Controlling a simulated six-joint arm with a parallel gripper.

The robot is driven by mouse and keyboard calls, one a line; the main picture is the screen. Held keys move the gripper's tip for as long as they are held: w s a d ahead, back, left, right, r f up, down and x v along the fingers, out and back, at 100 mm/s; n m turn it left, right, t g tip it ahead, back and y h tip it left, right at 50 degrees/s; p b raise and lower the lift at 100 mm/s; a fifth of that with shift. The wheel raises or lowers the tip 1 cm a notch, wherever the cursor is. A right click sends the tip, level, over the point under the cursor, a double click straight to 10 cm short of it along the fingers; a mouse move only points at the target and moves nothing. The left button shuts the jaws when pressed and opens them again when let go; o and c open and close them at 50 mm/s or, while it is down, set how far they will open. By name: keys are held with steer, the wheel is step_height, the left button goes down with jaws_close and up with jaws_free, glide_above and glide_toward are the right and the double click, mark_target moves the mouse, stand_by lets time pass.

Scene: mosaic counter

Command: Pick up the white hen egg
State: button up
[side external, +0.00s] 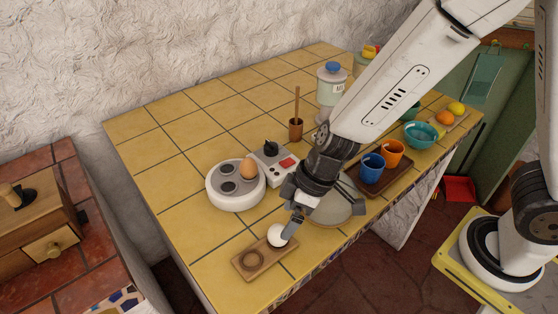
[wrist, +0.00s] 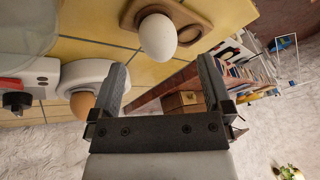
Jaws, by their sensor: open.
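The white hen egg (side external: 276,236) sits in one well of a small wooden two-well holder (side external: 239,264) near the counter's front edge. The holder's other well is empty. In the wrist view the white egg (wrist: 157,38) stands just beyond the fingertips, roughly midway between the two fingers, with the holder (wrist: 208,14) behind it. My gripper (side external: 290,226) is right at the egg in the side view and hides part of it. In the wrist view my gripper (wrist: 161,66) has its fingers spread with nothing between them. I cannot tell whether a finger touches the egg.
A brown egg (side external: 248,168) sits on a round white egg cooker (side external: 236,200) behind the holder. A white device with a red switch (side external: 287,162) stands beside it. A tray with a blue cup (side external: 372,168) and an orange cup (side external: 392,153) is to the right. Counter left of the holder is clear.

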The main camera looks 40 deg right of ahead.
mark_target(283, 225)
steer(key=shift+x, duration=2.4)
steer(key=c, duration=1)
